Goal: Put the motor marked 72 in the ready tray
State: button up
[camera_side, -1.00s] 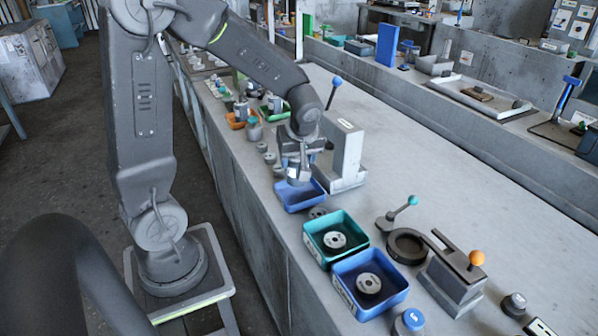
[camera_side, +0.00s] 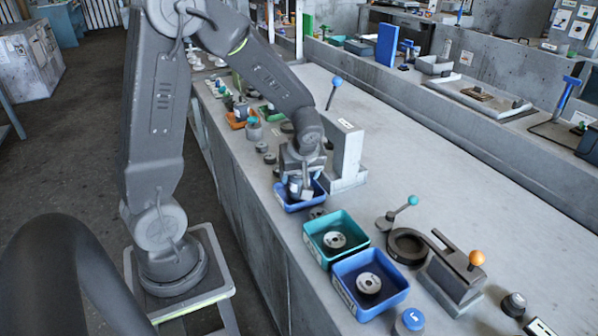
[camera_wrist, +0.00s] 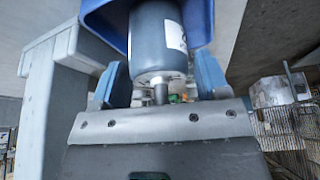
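My gripper (camera_side: 301,189) is low over a small blue tray (camera_side: 289,207) beside a grey upright block, its fingers reaching inside the rim. Whether the motor touches the tray floor is hidden.
A grey block (camera_side: 346,155) with a blue-knobbed lever stands close beside the tray. A teal tray (camera_side: 313,240) and a larger blue tray (camera_side: 341,290), each holding a round part, sit nearer the camera. An orange-knobbed fixture (camera_side: 450,280) stands right. The bench middle is clear.

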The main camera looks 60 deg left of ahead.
jog(key=shift+o, duration=1.1)
jog(key=shift+r, duration=0.15)
jog(key=w+v, duration=0.1)
jog(key=v, duration=1.1)
jog(key=s+d+r+m+t+h, duration=0.4)
jog(key=s+d+m, duration=0.7)
jog(key=m, duration=0.4)
jog(key=shift+s+d+r+m+t, duration=0.2)
jog(key=shift+s+r+m+t, duration=0.2)
jog(key=shift+s+r, duration=0.25)
jog(key=shift+f, duration=0.1)
